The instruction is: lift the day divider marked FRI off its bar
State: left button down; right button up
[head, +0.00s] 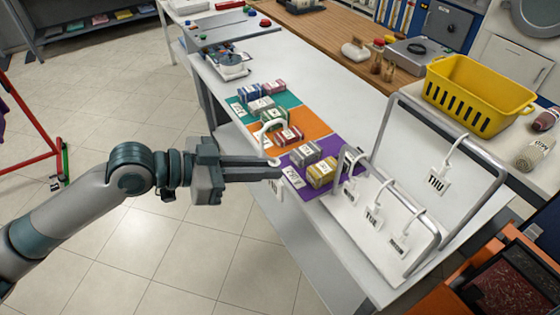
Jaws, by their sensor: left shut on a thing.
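My left gripper (274,162) is shut on a white day divider. The divider's hook (267,127) rises above the fingertips and part of its plate (275,189) shows below them; its letters cannot be read. It is held by the table's left edge, clear of the grey tube rack (447,119). On the rack's rear bar hangs the divider marked THU (437,184). On the front bar hang a divider marked TUE (372,218), one to its left (350,190) and one to its right (398,243), both hard to read. My right gripper is not in view.
Orange (318,123) and purple (323,193) mats hold several small bundles, just beyond my left gripper. A yellow basket (477,92) stands behind the rack.

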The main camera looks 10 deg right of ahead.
pick_arm(q)
jog(key=shift+s+a+b, duration=0.15)
jog(key=shift+s+a, duration=0.1)
jog(key=shift+a, duration=0.5)
jog(key=shift+s+a+b, duration=0.15)
jog(key=shift+s+a, duration=0.1)
jog(key=shift+a, duration=0.5)
